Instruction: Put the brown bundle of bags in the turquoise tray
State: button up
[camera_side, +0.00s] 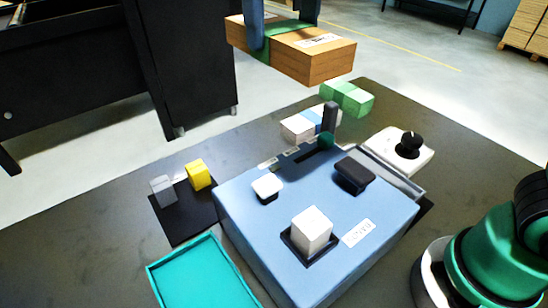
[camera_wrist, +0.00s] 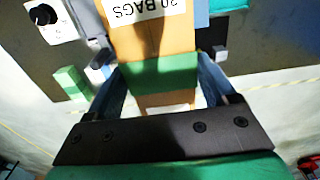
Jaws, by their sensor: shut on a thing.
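The brown bundle of bags (camera_side: 300,48) has a green band and a white label. My gripper (camera_side: 285,25) is shut on it across the band and holds it in the air, well above the table's far side. In the wrist view the bundle (camera_wrist: 150,42) sits between the two blue fingers of my gripper (camera_wrist: 165,85), and part of its label reads "20 BAGS". The turquoise tray (camera_side: 159,272) lies at the near left of the table in the side view, cut off by the bottom edge. Its visible floor is empty.
A blue box (camera_side: 262,222) with a lever, a white block and buttons stands beside the tray. Behind it are a green bundle (camera_side: 347,97), a white bundle (camera_side: 298,126) and a white knob box (camera_side: 385,150). Yellow (camera_side: 200,173) and grey (camera_side: 162,188) blocks are left.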

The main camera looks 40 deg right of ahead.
jog(key=s+a, duration=0.3)
jog(key=a, duration=0.9)
send_over(207, 300)
notch_tip(207, 300, down, 20)
jog(key=shift+w+f, duration=0.1)
jog(key=shift+f, duration=2.9)
jog(key=shift+f, duration=0.8)
jog(key=o, duration=1.4)
jog(key=shift+c, duration=0.2)
jog(key=shift+r, duration=0.1)
